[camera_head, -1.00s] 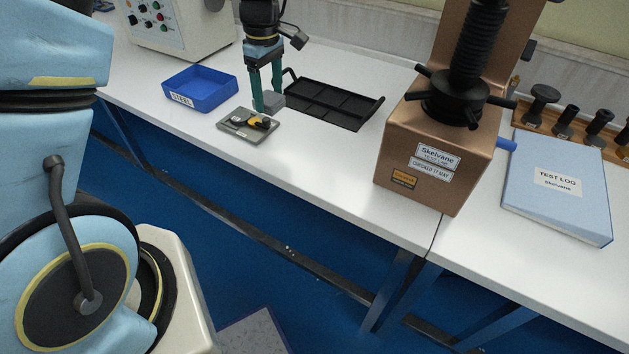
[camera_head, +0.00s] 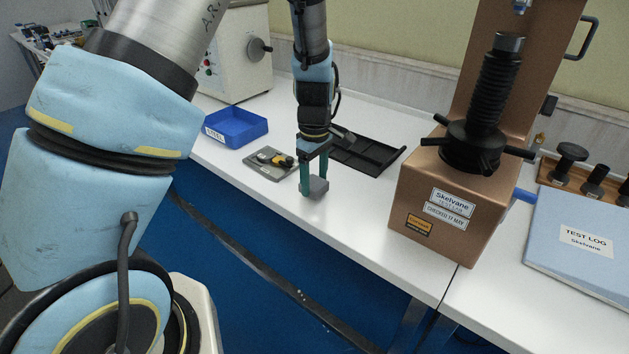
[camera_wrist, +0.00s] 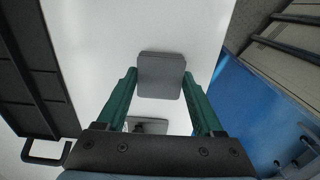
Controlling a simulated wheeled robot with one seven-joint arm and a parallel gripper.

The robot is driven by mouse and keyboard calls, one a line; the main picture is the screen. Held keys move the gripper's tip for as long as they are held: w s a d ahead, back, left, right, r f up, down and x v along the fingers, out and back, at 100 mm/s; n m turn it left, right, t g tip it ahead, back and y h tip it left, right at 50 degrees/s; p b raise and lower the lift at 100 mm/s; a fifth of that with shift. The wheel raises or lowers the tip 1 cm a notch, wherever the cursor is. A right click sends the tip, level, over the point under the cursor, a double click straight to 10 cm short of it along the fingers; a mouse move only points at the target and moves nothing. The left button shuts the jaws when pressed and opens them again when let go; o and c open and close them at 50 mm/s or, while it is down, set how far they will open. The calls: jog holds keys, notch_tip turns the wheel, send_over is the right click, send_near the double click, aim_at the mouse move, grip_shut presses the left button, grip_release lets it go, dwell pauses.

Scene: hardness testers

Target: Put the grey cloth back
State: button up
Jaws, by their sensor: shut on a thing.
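The grey cloth (camera_head: 318,187) looks like a small, flat folded pad. It is between the two green fingers of my gripper (camera_head: 314,180), which is shut on it. It is over the white bench near the front edge; I cannot tell whether it touches the bench top. In the wrist view the cloth (camera_wrist: 161,84) sits squarely between the fingertips of my gripper (camera_wrist: 160,74). A black divided tray (camera_head: 378,160) with handles lies behind and to the right of my gripper, partly hidden by my arm; it also shows at the left of the wrist view (camera_wrist: 45,80).
A small grey plate (camera_head: 262,170) with a gauge lies left of my gripper. A blue bin (camera_head: 236,128) stands behind it. A bronze hardness tester (camera_head: 425,215) stands to the right, with a blue log binder (camera_head: 560,230) beyond. White bench between gripper and tester is clear.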

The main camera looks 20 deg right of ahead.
aim_at(314, 182)
jog(key=shift+f, duration=0.45)
jog(key=shift+f, duration=0.15)
jog(key=o, duration=1.3)
notch_tip(314, 182, up, 12)
jog(key=b, duration=0.1)
jog(key=s+a+m, duration=0.2)
jog(key=a+m, duration=0.1)
jog(key=a, duration=1.2)
jog(key=s+a+r+m+t, duration=0.1)
jog(key=a+m, duration=0.3)
jog(key=a, duration=1.1)
jog(key=shift+s+a+r+t, duration=0.2)
jog(key=shift+s+t, duration=0.1)
jog(key=shift+s, duration=0.1)
